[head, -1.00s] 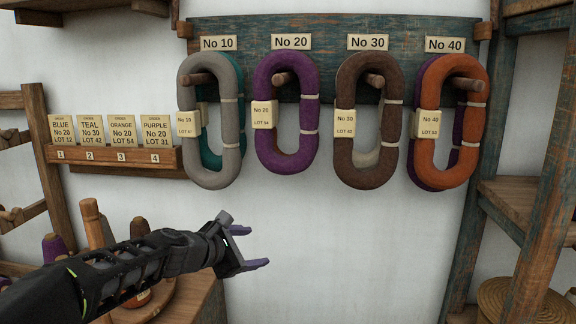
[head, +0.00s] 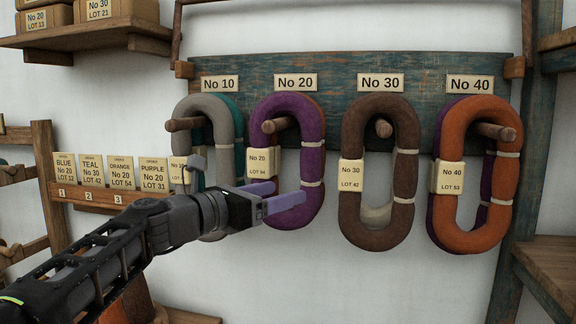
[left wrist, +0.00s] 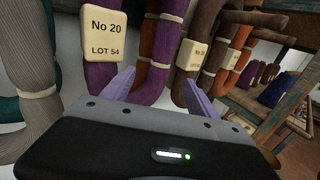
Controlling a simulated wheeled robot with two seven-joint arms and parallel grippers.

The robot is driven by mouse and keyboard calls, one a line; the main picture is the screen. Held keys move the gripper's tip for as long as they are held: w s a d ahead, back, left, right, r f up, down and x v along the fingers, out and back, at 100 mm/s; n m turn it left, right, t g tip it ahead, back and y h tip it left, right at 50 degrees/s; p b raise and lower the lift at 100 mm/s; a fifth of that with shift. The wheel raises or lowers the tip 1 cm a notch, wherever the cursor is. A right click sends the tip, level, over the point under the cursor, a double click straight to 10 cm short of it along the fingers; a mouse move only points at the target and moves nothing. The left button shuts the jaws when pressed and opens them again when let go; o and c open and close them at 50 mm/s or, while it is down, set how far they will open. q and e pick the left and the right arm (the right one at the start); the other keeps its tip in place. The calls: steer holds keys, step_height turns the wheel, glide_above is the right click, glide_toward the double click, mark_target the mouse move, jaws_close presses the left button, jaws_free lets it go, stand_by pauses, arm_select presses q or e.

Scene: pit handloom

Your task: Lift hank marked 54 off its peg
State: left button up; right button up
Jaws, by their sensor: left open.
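The purple hank (head: 314,150) with the tag (head: 259,163) "No 20 LOT 54" hangs from a wooden peg (head: 278,125) under the No 20 sign. Its tag (left wrist: 103,36) and purple strands (left wrist: 166,45) also show in the left wrist view, with some orange yarn behind. My left gripper (head: 288,193) is open in front of the hank's lower part. Its purple fingers (left wrist: 158,92) stand either side of a purple strand in the left wrist view. I cannot tell whether they touch it. The fingers hide part of the lower loop. My right gripper is not in view.
A grey hank (head: 219,135) with teal yarn behind hangs close at left. A brown hank (head: 405,175) and an orange hank (head: 446,220) hang at right. A card rack (head: 82,194) is at left. A wooden post (head: 527,150) stands at right.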

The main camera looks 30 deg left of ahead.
mark_target(302, 186)
arm_select(q)
steer(key=x, duration=0.2)
steer(key=shift+w+d+p, duration=0.15)
steer(key=shift+w+p, duration=0.15)
steer(key=shift+w, duration=0.05)
steer(key=shift+w, duration=0.1)
steer(key=shift+w+d, duration=0.15)
steer(key=shift+w, duration=0.2)
steer(key=p+x, duration=0.1)
steer(key=x, duration=0.2)
steer(key=shift+w+d+r+p, duration=0.1)
steer(key=shift+w+p, duration=0.2)
steer(key=shift+p, duration=0.1)
steer(key=shift+w+d, duration=0.1)
steer(key=shift+w, duration=0.25)
steer(key=shift+s, duration=0.1)
steer(key=shift+c, duration=0.6)
jaws_close()
